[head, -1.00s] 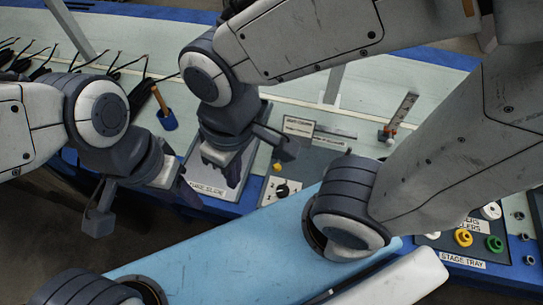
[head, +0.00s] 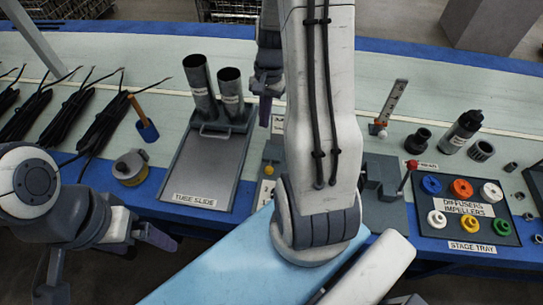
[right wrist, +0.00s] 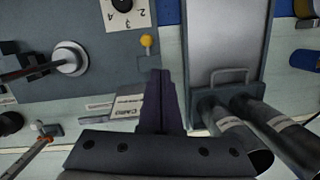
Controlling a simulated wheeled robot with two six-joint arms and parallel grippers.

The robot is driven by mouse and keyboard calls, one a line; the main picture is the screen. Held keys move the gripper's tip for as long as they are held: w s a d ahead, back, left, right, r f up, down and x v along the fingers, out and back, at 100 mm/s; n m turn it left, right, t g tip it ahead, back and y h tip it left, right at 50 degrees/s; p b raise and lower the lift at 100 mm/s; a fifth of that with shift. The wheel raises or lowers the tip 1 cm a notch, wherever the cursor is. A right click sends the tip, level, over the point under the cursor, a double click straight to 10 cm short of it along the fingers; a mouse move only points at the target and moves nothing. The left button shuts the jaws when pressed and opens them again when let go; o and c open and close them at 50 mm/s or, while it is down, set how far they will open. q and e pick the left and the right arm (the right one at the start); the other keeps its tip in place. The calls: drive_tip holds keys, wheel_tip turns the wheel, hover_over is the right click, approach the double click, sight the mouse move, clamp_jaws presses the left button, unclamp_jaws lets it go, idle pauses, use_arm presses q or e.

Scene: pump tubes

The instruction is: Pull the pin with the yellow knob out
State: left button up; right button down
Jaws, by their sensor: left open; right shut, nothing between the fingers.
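The yellow knob (head: 268,170) shows on its thin pin at the grey panel, between the tube slide (head: 181,195) and my right arm. In the right wrist view the yellow knob (right wrist: 147,41) stands beside the numbered dial, with a thin stem below it. My right gripper (head: 266,108) is shut and empty, farther back than the knob in the head view. In the right wrist view its closed fingertips (right wrist: 161,74) are near the knob but apart from it. My left gripper (head: 160,238) is open and empty at the table's front left. My right arm hides part of the panel.
Two grey tubes (head: 203,92) stand on the tube slide. A tape roll (head: 130,167) and a blue-orange tool (head: 146,125) lie to the left. A red-knobbed lever (head: 407,175) and the stage tray (head: 425,220) are to the right. Black cables lie at far left.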

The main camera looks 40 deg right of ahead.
drive_tip(key=s+d+f+m, duration=0.2)
drive_tip(key=d+f+m, duration=0.15)
drive_tip(key=d, duration=0.25)
drive_tip(key=b, duration=0.2)
hover_over(275, 166)
drive_tip(key=d, duration=0.4)
drive_tip(key=shift+y, duration=0.3)
drive_tip(key=x, duration=0.3)
drive_tip(key=w+d+x, duration=0.1)
drive_tip(key=x, duration=0.6)
drive_tip(key=shift+w+d+f, duration=0.3)
drive_tip(key=shift+d+f, duration=0.05)
drive_tip(key=shift+f, duration=0.15)
drive_tip(key=shift+s+a+f, duration=0.15)
drive_tip(key=shift+a, duration=0.4)
drive_tip(key=shift+s+a+f, duration=0.1)
drive_tip(key=shift+a+f, duration=0.05)
drive_tip(key=shift+a, duration=0.45)
drive_tip(key=shift+s+a+f, duration=0.15)
drive_tip(key=shift+a+f, duration=0.1)
drive_tip(key=shift+a, duration=0.35)
